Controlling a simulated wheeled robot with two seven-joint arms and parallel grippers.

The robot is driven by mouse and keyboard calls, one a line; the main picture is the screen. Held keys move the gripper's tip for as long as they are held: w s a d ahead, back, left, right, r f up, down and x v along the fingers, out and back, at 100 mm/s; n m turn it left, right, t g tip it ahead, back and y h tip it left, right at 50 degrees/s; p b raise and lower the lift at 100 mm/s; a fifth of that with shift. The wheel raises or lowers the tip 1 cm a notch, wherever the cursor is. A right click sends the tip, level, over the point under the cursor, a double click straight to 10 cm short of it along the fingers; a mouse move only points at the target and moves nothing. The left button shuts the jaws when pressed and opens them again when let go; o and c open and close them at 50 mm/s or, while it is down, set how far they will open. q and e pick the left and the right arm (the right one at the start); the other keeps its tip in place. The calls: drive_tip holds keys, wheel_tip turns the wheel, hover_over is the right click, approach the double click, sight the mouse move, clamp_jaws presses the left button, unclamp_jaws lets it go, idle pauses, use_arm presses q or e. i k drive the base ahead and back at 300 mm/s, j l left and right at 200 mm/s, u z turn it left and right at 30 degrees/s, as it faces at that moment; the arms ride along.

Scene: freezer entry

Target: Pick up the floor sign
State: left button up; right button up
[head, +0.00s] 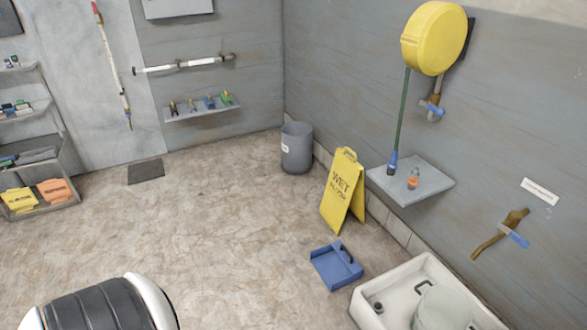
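A yellow floor sign (341,193) with dark "WET" lettering stands upright and opened on the floor near the right wall in the head view. Its two panels meet at the top. A blue dustpan-like tray lies on the floor just in front of it. Neither of my grippers shows in the head view, so nothing is seen touching the sign.
The blue tray (337,266) lies beside a white basin (398,287) at the lower right. A grey bin (297,148) stands behind the sign. A wall shelf (432,187) juts out to its right. The floor (215,215) left of the sign is clear.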

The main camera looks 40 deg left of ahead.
sight(344, 189)
drive_tip(key=u, duration=1)
drive_tip(key=i+j+u, duration=0.4)
drive_tip(key=i, duration=0.25)
drive_tip(key=i+u, duration=0.4)
drive_tip(key=i, duration=0.3)
drive_tip(key=i+u, duration=0.45)
drive_tip(key=i, duration=0.3)
drive_tip(key=i+z, duration=0.1)
drive_tip(key=i, duration=0.55)
drive_tip(key=i+j, duration=0.15)
drive_tip(key=i, duration=0.5)
drive_tip(key=i+z, duration=0.25)
drive_tip(key=z, duration=0.2)
drive_tip(key=i+z, duration=0.25)
drive_tip(key=z, duration=0.15)
drive_tip(key=i+j+z, duration=0.1)
drive_tip(key=z, duration=0.35)
drive_tip(key=i+j+z, duration=0.25)
drive_tip(key=z, duration=0.2)
